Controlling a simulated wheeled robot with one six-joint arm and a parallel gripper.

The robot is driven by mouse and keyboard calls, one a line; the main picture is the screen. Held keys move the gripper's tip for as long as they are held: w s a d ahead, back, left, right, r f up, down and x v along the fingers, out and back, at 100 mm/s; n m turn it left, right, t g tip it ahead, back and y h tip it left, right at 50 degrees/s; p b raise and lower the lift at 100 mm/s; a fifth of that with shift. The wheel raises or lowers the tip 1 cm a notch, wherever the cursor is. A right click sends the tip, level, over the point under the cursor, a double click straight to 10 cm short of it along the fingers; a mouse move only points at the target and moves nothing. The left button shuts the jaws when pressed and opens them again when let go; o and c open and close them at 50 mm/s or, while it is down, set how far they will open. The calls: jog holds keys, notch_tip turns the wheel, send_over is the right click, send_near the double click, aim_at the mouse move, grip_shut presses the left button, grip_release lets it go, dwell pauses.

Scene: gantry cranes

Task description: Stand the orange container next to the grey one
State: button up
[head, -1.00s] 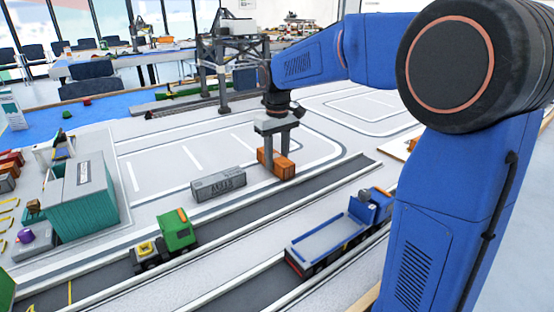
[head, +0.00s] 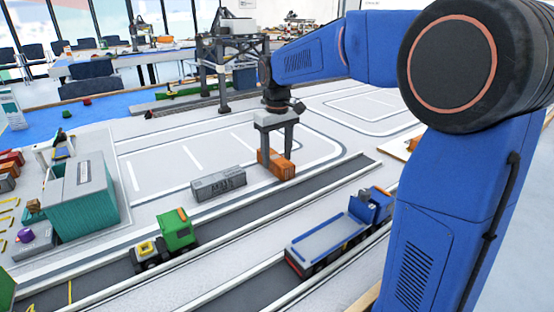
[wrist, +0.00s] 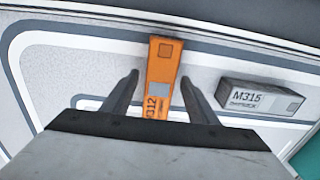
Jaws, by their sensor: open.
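The orange container (head: 282,168) stands on the pale yard surface, just right of the grey container (head: 218,184), with a gap between them. The orange one also shows in the wrist view (wrist: 160,70), marked 312, and the grey one (wrist: 260,98), marked M315, lies to its right there at a different angle. My gripper (head: 275,152) is open, pointing down over the orange container. In the wrist view its fingers (wrist: 158,84) are on either side of the orange container, with visible gaps. Part of the container's near end is hidden by my gripper.
A dark road lane runs in front of the containers. A green truck (head: 173,238) and a blue truck (head: 345,236) stand nearer. A teal building (head: 82,195) is at left. A gantry crane (head: 228,55) stands behind. The marked yard behind the grey container is clear.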

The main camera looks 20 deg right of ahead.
aim_at(277, 158)
notch_tip(277, 158, up, 11)
dwell(0.4)
jog(key=shift+s+f, duration=0.15)
